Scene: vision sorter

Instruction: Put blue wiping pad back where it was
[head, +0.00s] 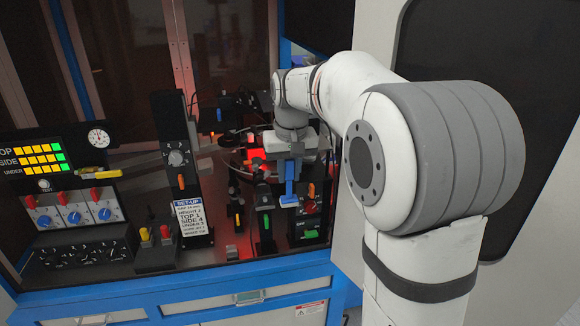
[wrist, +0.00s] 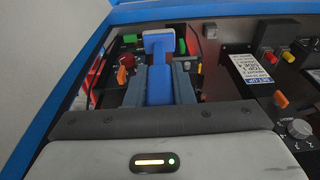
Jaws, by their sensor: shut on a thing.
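The blue wiping pad (head: 289,198) hangs below my gripper (head: 291,160) in the head view, its wide pad end lowest. In the wrist view my gripper's two dark fingers (wrist: 160,82) are shut on the pad's handle. The blue pad end (wrist: 158,40) sticks out beyond the fingertips. The pad is in front of the black panel parts at the right of the machine. I cannot tell whether it touches anything below it.
Black posts with green and orange knobs (head: 237,221) stand close to the pad. A tall black post (head: 173,150) with a dial and a set-up card (head: 189,217) stand to the left. A red-lit area (head: 258,155) lies behind. The blue front edge (head: 180,280) runs below.

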